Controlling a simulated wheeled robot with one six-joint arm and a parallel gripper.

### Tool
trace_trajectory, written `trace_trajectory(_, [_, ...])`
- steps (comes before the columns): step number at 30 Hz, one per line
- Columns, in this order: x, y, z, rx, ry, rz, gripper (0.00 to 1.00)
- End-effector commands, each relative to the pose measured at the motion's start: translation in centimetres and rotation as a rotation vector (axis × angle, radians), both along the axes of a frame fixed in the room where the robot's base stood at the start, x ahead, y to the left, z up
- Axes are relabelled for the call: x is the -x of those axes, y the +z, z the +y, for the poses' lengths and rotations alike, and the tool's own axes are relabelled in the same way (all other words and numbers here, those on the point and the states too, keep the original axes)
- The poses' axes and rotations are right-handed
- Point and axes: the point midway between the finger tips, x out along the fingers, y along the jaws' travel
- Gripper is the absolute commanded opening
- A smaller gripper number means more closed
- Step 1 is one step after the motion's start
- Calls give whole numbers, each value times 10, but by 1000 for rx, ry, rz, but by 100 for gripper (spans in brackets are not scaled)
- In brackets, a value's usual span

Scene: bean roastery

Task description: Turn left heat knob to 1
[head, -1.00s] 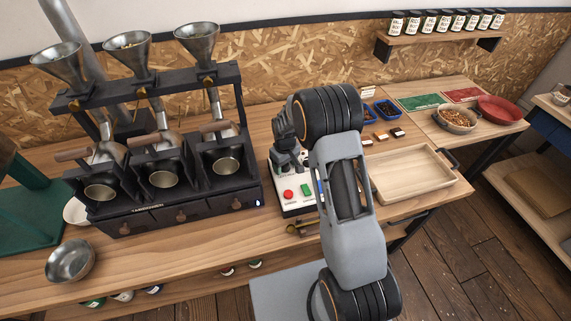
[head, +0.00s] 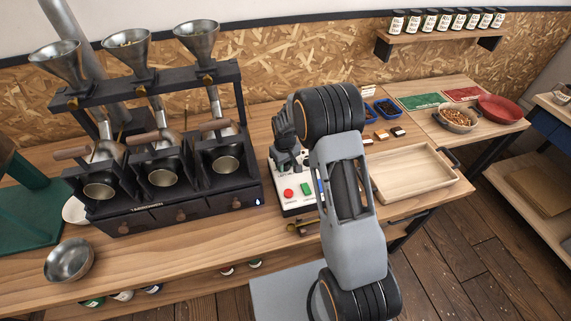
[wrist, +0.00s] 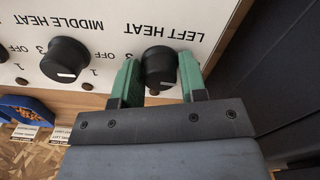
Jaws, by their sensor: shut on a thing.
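The black left heat knob (wrist: 159,66) is on the white panel, under the upside-down label LEFT HEAT (wrist: 160,30). My gripper (wrist: 156,82) has its green fingers on both sides of this knob and is shut on it. A pale mark shows at the knob's lower edge, but the fingers hide part of the dial, and its 1 is not visible. In the head view my gripper (head: 288,160) is over the control box (head: 293,203), and my arm hides the knobs.
The middle heat knob (wrist: 66,60) sits to the left in the wrist view, with 3 and 1 printed around it. The black roaster (head: 180,215) stands close left of the box. A wooden tray (head: 412,175) is to the right. A steel bowl (head: 69,261) stands front left.

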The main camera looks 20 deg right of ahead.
Motion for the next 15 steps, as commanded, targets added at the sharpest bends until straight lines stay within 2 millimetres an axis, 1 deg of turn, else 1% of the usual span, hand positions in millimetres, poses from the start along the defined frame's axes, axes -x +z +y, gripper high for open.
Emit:
trace_trajectory(5, [0, -2, 0, 0, -128, -1, 15])
trace_trajectory(15, [0, -2, 0, -1, -449, -2, 15])
